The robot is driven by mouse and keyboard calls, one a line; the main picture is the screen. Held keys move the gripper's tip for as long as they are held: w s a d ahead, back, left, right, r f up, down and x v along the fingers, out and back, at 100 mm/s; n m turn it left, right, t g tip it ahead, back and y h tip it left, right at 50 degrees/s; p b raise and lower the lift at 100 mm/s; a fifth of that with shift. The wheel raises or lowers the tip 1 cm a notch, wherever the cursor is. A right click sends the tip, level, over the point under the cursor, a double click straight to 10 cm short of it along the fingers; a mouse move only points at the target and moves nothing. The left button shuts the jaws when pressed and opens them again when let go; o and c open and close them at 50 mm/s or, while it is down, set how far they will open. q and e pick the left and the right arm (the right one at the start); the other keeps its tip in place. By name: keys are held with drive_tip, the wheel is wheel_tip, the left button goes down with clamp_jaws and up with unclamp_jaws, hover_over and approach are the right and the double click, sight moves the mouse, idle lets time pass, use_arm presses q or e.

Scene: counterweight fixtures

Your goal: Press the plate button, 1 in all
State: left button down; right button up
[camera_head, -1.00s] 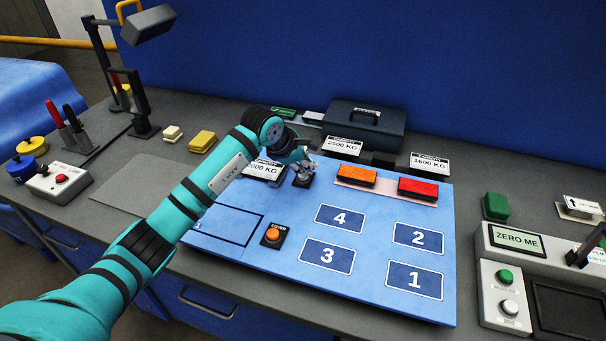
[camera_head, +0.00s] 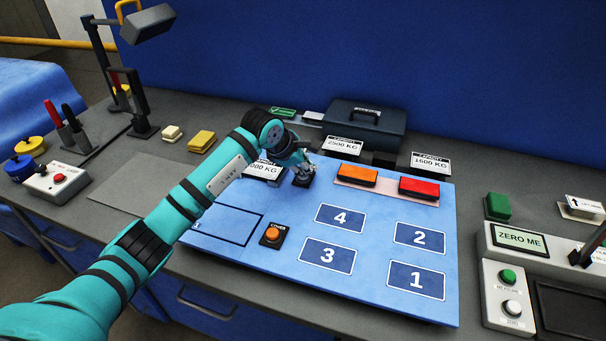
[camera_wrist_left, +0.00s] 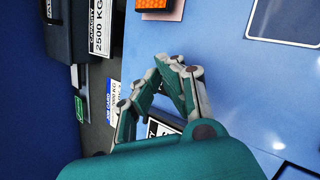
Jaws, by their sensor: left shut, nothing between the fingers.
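My left gripper (camera_head: 303,170) is shut and empty, pointing down over the back part of the blue board (camera_head: 285,275). In the left wrist view the closed fingers (camera_wrist_left: 180,68) hide part of a dark piece with a white label (camera_wrist_left: 158,127). An orange round button (camera_head: 272,234) on a black base sits on the board, in front of and left of the gripper. Its small label is unreadable. The right gripper is not in view.
Orange (camera_head: 356,174) and red (camera_head: 418,187) blocks lie on a pale strip at the board's back edge. Capacity signs and a dark case (camera_head: 365,125) stand behind. A scale with a ZERO ME display (camera_head: 518,240) is at right. The numbered squares are bare.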

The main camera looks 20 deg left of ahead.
sight(306, 175)
use_arm(q)
drive_tip(key=shift+f+b, duration=0.4)
drive_tip(key=shift+f, duration=0.05)
drive_tip(key=shift+r, duration=0.15)
idle(0.5)
drive_tip(key=shift+r+p, duration=0.45)
drive_tip(key=shift+r, duration=0.35)
drive_tip(key=shift+r+p, duration=1.3)
drive_tip(key=shift+r, duration=1.25)
